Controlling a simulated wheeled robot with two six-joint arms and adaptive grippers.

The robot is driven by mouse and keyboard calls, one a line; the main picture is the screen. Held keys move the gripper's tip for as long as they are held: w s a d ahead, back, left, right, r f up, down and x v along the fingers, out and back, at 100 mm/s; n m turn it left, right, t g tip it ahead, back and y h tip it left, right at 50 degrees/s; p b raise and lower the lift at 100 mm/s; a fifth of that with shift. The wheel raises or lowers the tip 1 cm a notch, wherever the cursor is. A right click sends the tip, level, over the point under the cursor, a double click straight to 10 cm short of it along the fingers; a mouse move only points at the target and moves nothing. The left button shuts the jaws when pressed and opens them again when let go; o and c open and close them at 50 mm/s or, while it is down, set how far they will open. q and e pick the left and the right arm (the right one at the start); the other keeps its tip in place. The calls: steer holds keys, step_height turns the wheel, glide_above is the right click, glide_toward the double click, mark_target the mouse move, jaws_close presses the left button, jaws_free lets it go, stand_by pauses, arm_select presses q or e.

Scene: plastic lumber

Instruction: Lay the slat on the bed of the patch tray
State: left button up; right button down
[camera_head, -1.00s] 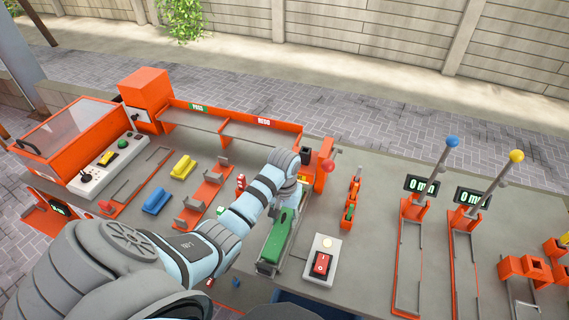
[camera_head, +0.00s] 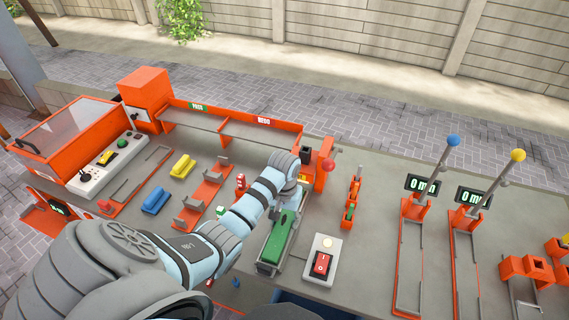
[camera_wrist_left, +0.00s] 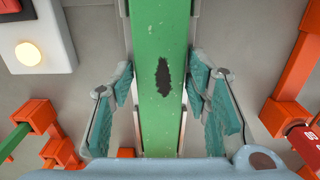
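The green slat (camera_head: 276,240) lies lengthwise in the narrow grey patch tray (camera_head: 266,270), left of the red switch box. In the left wrist view the slat (camera_wrist_left: 162,110) has a dark, ragged patch on its top face, and the tray's grey rails run along its sides. My left gripper (camera_wrist_left: 161,95) has its teal finger pads on either side of the slat, with a small gap showing at each side, so it looks open. In the head view my wrist hides the fingertips and the slat's far end. My right gripper is not in view.
A switch box (camera_head: 322,262) with a red rocker stands close right of the tray. An orange fixture with a red knob (camera_head: 328,166) stands behind it. Blue (camera_head: 155,201) and yellow (camera_head: 182,167) blocks lie left. Two orange lever gauges (camera_head: 410,210) stand right.

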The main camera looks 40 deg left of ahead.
arm_select(q)
steer(key=shift+o, duration=1.1)
step_height(320, 180, up, 8)
steer(key=shift+f, duration=0.15)
